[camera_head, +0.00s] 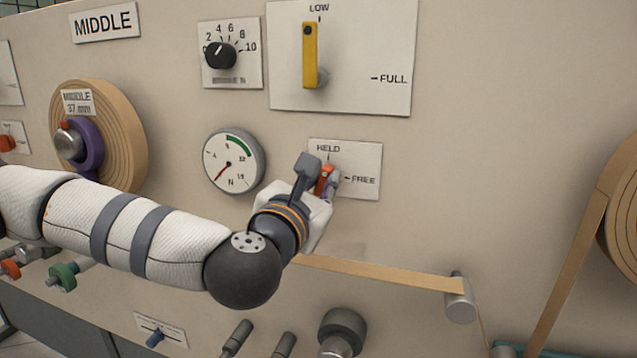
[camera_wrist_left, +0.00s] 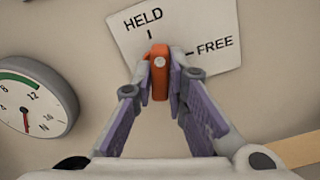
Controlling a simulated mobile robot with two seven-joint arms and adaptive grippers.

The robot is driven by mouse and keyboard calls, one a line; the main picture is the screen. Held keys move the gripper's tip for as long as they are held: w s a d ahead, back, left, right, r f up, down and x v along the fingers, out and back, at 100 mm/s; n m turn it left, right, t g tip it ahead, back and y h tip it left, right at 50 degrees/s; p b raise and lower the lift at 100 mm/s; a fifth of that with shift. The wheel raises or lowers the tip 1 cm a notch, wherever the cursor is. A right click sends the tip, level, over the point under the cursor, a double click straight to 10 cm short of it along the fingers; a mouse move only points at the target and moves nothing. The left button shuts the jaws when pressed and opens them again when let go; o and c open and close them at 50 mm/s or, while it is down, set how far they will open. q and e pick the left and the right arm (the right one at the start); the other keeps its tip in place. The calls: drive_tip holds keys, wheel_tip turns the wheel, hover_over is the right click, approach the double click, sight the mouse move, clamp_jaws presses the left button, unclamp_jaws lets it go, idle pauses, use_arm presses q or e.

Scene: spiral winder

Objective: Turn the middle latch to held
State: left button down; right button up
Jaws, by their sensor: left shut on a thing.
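The middle latch is an orange handle (camera_head: 324,179) on a white plate (camera_head: 362,160) marked HELD at the top and FREE at the right. My left gripper (camera_head: 328,184) is at the plate, with its fingers around the latch. In the left wrist view the orange latch (camera_wrist_left: 159,72) stands between the purple finger pads and its end points up toward the HELD mark. The left gripper (camera_wrist_left: 160,88) is shut on it. The latch's lower part is hidden behind the gripper in the head view. My right gripper is not in view.
A round gauge (camera_head: 233,161) sits left of the plate. A yellow lever (camera_head: 310,55) on a LOW/FULL plate is above, beside a black dial (camera_head: 221,55). A tan strip (camera_head: 385,273) runs below my arm to a metal roller (camera_head: 459,299). The panel right of the plate is bare.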

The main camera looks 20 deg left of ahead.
use_arm(q)
drive_tip(key=shift+a+r+n, duration=0.1)
drive_tip(key=shift+r+n, duration=0.1)
drive_tip(key=shift+n, duration=1.6)
drive_tip(key=c, duration=1.7)
unclamp_jaws()
drive_tip(key=shift+w, duration=0.1)
drive_tip(key=shift+o, duration=0.5)
drive_tip(key=shift+f, duration=0.15)
wheel_tip(320, 180, up, 10)
drive_tip(key=shift+r, duration=0.1)
